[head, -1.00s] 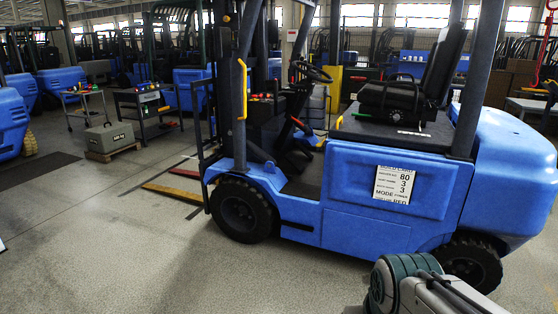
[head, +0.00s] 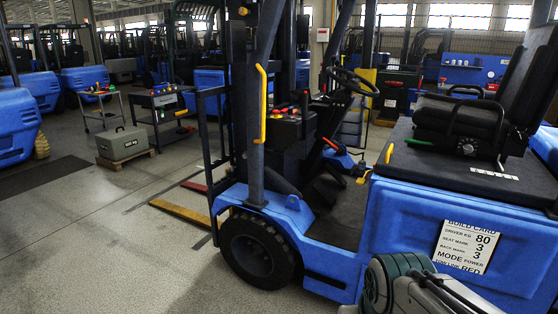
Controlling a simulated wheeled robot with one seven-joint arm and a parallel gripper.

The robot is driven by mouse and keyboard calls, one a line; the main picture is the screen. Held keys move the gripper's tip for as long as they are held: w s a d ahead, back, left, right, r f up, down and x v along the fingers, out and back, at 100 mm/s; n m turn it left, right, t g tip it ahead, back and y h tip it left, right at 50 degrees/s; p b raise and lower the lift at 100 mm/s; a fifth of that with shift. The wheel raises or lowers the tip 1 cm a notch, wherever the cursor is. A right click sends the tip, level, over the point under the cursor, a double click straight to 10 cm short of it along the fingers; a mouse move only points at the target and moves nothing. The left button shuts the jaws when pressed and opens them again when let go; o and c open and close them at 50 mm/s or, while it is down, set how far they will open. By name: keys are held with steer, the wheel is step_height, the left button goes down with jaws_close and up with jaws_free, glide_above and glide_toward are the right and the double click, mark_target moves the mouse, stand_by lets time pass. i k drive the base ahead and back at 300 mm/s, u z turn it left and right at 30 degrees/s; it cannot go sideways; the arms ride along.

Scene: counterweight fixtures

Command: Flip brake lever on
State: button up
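A blue forklift (head: 440,225) stands across the middle and right of the head view, its open cab side towards me. On its dash are small levers and knobs, including a red-tipped black lever (head: 305,103) and a red knob (head: 294,110). A yellow-ended handle (head: 363,178) is low in the cab, and a short yellow lever (head: 389,153) is beside the seat. I cannot tell which one is the brake lever, or its position. My gripper is not in view; only part of my arm shows at the bottom right.
A yellow grab handle (head: 261,104) runs up the forklift's front post. The black seat (head: 460,120) is at right. A build card (head: 466,247) is on the blue side panel. The floor at left is open, with a grey case (head: 122,143) on a pallet further back.

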mark_target(305, 96)
steer(key=u, duration=0.25)
steer(key=i, duration=2.85)
steer(key=z, duration=0.1)
